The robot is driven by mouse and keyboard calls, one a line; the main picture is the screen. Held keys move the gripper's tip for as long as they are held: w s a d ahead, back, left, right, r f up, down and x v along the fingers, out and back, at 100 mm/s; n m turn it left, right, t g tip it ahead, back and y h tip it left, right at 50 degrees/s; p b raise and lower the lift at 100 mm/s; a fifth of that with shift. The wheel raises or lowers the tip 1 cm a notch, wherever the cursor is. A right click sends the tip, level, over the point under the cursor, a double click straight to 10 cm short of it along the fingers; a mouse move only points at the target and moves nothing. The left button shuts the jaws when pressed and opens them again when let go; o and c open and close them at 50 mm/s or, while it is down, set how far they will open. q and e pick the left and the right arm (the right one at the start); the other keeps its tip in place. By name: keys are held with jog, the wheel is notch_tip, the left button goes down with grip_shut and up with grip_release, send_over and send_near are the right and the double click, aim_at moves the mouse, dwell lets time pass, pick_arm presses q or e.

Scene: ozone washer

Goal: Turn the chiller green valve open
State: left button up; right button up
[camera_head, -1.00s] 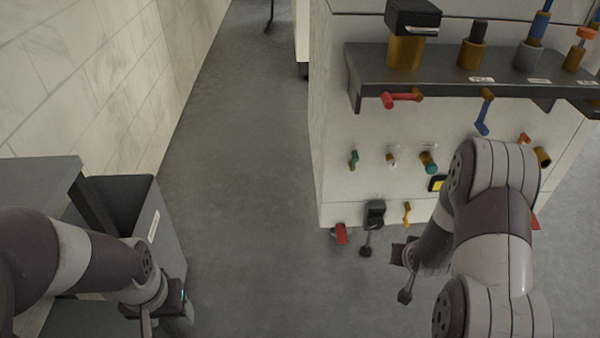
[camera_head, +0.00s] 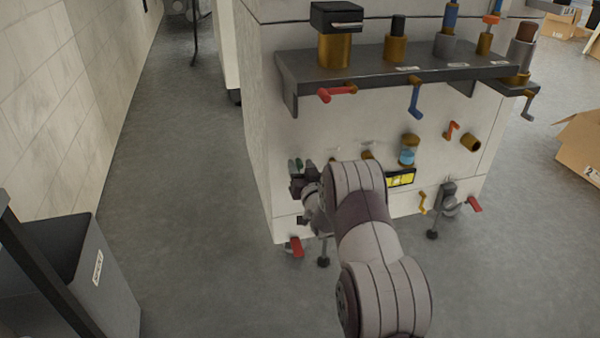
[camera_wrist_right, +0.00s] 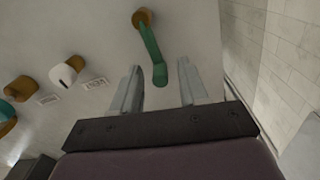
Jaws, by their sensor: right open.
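The chiller green valve (camera_head: 294,163) is a small green lever on the white machine front, partly hidden by my right gripper in the head view. In the right wrist view the green valve (camera_wrist_right: 150,48) hangs down from a brown-gold stem, its lower end between the fingers' lines. My right gripper (camera_wrist_right: 160,80) is open, with one grey finger on each side of the lever's lower end, and no contact shows. In the head view my right gripper (camera_head: 301,181) is at the machine's lower left. My left gripper is out of view.
A red lever (camera_head: 295,246) sits low on the front. A grey bin (camera_head: 110,285) stands left, and open floor (camera_head: 190,150) lies between wall and machine. Cardboard boxes (camera_head: 580,150) lie right.

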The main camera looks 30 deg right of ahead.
jog(key=shift+w+d, duration=0.1)
jog(key=shift+w, duration=0.25)
jog(key=shift+c, duration=0.2)
grip_shut()
